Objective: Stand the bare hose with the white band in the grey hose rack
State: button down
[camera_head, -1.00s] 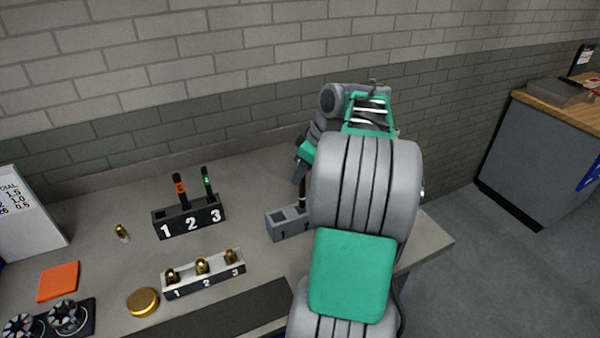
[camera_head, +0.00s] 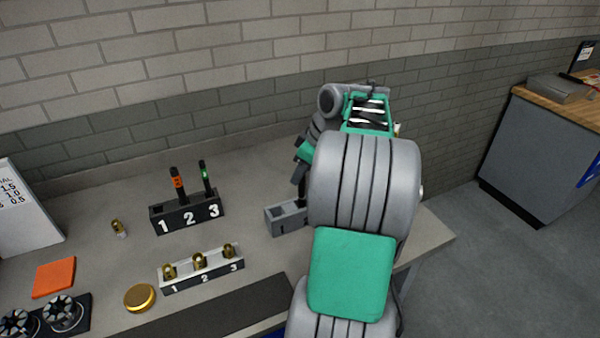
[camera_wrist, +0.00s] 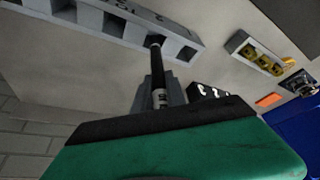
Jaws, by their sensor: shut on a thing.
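The hose (camera_wrist: 156,68) is a thin black rod with a white band (camera_wrist: 161,97) close to the fingers in the wrist view. My gripper (camera_wrist: 159,88) is shut on it. In the head view my gripper (camera_head: 300,174) is just above the grey hose rack (camera_head: 287,225), with the hose pointing down. In the wrist view the grey rack (camera_wrist: 135,27) shows several square openings. The hose's far end is at a middle opening and seems to enter it; the depth cannot be told. My arm hides the rack's right part in the head view.
A black numbered rack (camera_head: 188,217) holds an orange-banded hose (camera_head: 177,184) and a green-banded hose (camera_head: 205,177). A tray of brass fittings (camera_head: 202,271), a gold disc (camera_head: 140,298), an orange pad (camera_head: 54,277) and a loose fitting (camera_head: 118,228) lie on the bench.

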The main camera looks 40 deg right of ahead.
jog(key=shift+f+b, duration=2.05)
jog(key=shift+f, duration=0.5)
jog(key=c, duration=1.3)
grip_release()
jog(key=p+v, duration=0.1)
jog(key=v, duration=0.7)
jog(key=shift+p, duration=0.4)
jog(key=shift+f, duration=0.1)
